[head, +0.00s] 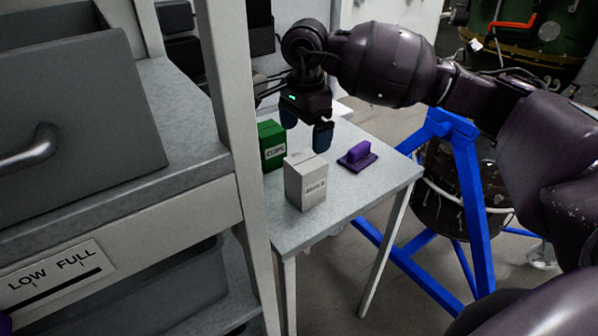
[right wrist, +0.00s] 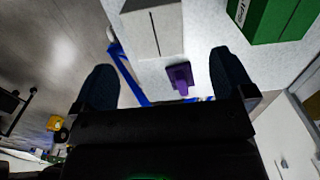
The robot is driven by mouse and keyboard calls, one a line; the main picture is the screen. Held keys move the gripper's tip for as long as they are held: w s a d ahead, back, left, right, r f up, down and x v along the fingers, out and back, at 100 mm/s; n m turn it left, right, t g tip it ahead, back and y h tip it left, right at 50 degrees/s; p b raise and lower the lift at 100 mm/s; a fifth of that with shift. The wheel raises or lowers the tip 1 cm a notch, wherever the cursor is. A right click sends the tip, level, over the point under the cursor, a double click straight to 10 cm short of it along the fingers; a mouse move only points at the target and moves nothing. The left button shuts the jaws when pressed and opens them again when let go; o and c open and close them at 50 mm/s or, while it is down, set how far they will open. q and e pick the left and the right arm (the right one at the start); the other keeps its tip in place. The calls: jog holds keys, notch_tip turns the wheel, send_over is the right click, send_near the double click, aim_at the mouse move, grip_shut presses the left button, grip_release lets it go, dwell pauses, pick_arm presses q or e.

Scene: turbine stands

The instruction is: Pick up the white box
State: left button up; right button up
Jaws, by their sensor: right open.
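The white box (head: 306,181) stands upright on a small grey table, near its front edge, with dark lettering on its front. My right gripper (head: 307,132) is open and empty, pointing down above and behind the box. In the right wrist view the white box (right wrist: 152,27) shows at the top, between and beyond the two spread fingers of the gripper (right wrist: 165,80); it looks apart from both. My left gripper is not clearly seen in either view.
A green box (head: 272,146) stands just behind and left of the white box. A purple block with a base (head: 357,157) lies to its right. A grey shelf post (head: 236,130) rises close left of the table (head: 345,200). A blue stand (head: 470,190) is at right.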

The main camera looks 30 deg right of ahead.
aim_at(305, 160)
jog(key=f, duration=0.4)
jog(key=shift+s+f, duration=0.2)
jog(key=shift+f, duration=0.1)
jog(key=shift+f+p, duration=0.3)
jog(key=shift+f, duration=2.65)
jog(key=c, duration=1.3)
notch_tip(305, 160, up, 20)
jog(key=shift+r, duration=0.1)
jog(key=o, duration=0.6)
jog(key=c, duration=0.6)
